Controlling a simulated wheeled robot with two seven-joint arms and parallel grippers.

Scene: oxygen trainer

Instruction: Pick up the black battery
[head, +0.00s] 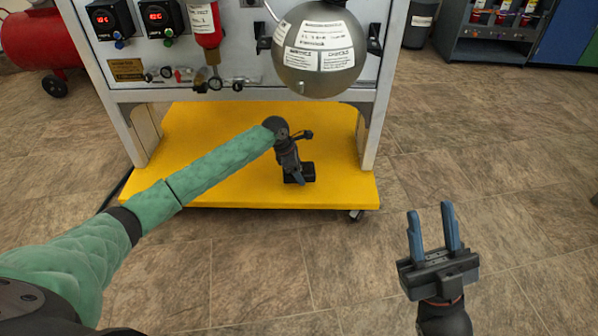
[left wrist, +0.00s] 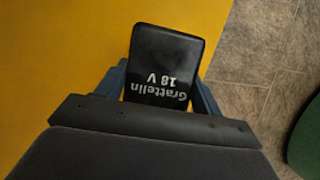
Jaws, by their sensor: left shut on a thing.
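The black battery (left wrist: 162,58) has white lettering, "Grattelln 18 V", upside down in the left wrist view. It sits between the two blue fingers of my left gripper (left wrist: 160,85), which is shut on it. In the head view the left gripper (head: 299,179) points down over the yellow base shelf, and the battery (head: 308,172) shows as a dark block around its fingertips. I cannot tell whether the battery touches the shelf. My right gripper (head: 433,232) is open and empty, fingers up, over the floor at the right.
The yellow shelf (head: 230,190) is the low base of a trainer frame with a panel, gauges, a red cylinder (head: 206,25) and a grey sphere (head: 320,50) above. A frame leg (head: 372,130) stands right of the left gripper. The tiled floor (head: 260,270) in front is clear.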

